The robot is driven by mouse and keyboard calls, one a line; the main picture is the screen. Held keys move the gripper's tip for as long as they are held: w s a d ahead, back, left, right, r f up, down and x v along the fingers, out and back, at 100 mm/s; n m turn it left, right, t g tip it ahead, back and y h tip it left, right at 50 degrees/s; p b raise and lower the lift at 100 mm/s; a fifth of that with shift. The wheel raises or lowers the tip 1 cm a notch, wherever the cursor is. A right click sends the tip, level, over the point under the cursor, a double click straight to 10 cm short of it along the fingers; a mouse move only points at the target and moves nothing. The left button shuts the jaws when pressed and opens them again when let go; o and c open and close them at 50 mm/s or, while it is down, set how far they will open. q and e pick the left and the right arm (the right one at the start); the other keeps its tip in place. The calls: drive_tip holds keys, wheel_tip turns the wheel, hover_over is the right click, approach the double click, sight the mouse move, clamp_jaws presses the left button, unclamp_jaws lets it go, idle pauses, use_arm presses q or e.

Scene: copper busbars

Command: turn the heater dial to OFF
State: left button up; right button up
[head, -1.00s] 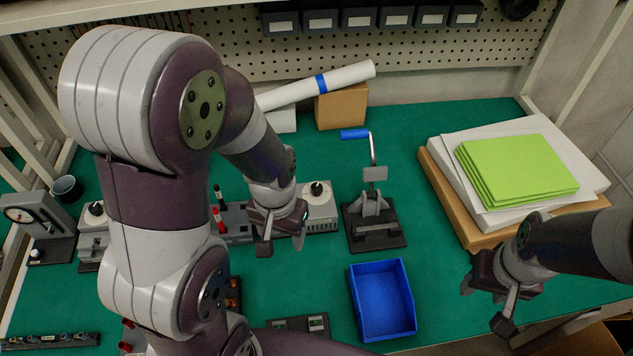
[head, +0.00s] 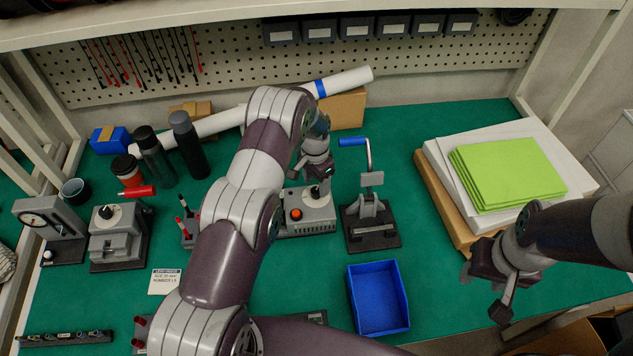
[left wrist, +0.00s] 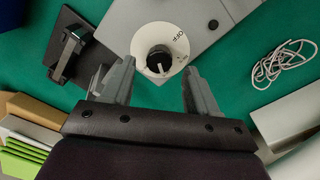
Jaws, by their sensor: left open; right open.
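The heater (head: 307,219) is a grey box with an orange button, standing left of the crank-handled press. Its dial (left wrist: 158,50) is a white disc with a black knob; OFF is printed at the disc's upper right in the left wrist view. A pale mark shows on the knob's lower part, away from OFF. My left gripper (head: 316,177) is open above the dial; in the left wrist view its fingers (left wrist: 157,76) are spread either side of the knob, apart from it. In the head view it partly hides the dial. My right gripper (head: 482,292) is open and empty at the right.
The press (head: 371,222) stands just right of the heater. A blue bin (head: 379,298) lies in front. Green sheets (head: 508,172) are stacked at the right. Dark bottles (head: 188,146) and another dialed device (head: 118,240) stand at the left. A white cord (left wrist: 284,63) lies near the heater.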

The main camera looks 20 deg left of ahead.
sight(316, 193)
use_arm(q)
drive_tip(key=shift+s+f, duration=0.1)
drive_tip(key=shift+f, duration=1.05)
drive_tip(key=c, duration=1)
drive_tip(key=shift+c, duration=0.2)
